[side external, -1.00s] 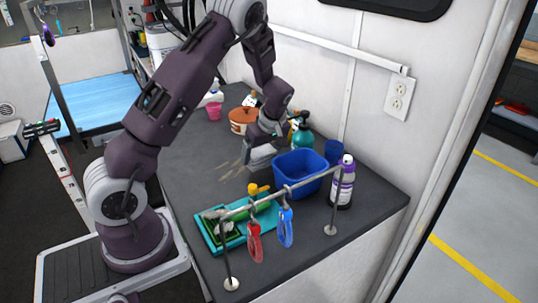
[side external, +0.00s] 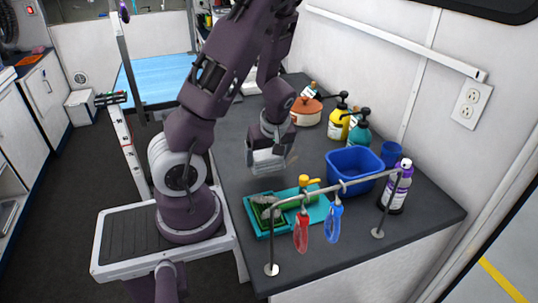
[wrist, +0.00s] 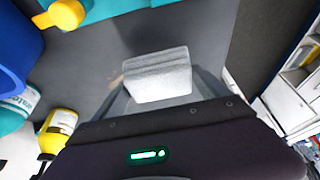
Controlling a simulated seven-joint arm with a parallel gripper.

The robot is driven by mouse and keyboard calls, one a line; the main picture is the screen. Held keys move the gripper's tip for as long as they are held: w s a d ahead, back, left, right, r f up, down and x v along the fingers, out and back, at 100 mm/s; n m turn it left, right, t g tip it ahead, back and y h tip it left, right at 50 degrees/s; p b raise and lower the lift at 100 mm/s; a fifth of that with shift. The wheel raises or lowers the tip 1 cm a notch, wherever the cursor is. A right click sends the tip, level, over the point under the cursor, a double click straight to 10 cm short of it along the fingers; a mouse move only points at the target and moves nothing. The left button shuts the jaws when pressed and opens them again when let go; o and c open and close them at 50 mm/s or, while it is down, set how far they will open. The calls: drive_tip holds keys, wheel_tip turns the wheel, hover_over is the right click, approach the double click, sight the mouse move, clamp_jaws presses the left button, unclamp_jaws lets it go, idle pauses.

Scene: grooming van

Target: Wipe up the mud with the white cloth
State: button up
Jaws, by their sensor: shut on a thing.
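My gripper (side external: 266,152) is shut on the white cloth (wrist: 157,75), a folded block that sticks out between the fingers. In the side external view the cloth (side external: 266,168) is low over the dark counter, just behind the teal tray; I cannot tell whether it touches the surface. A small brown trace of mud (side external: 291,160) shows on the counter right of the gripper. A faint brown mark also shows left of the cloth in the wrist view (wrist: 116,82). Any mud under the gripper and cloth is hidden.
The teal tray (side external: 253,221) holds a green-and-black item and a green bottle with a yellow top (side external: 308,184). The blue bin (side external: 352,172), purple-labelled bottle (side external: 399,187) and pump bottles stand right.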

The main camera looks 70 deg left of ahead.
drive_tip(key=shift+c, duration=0.7)
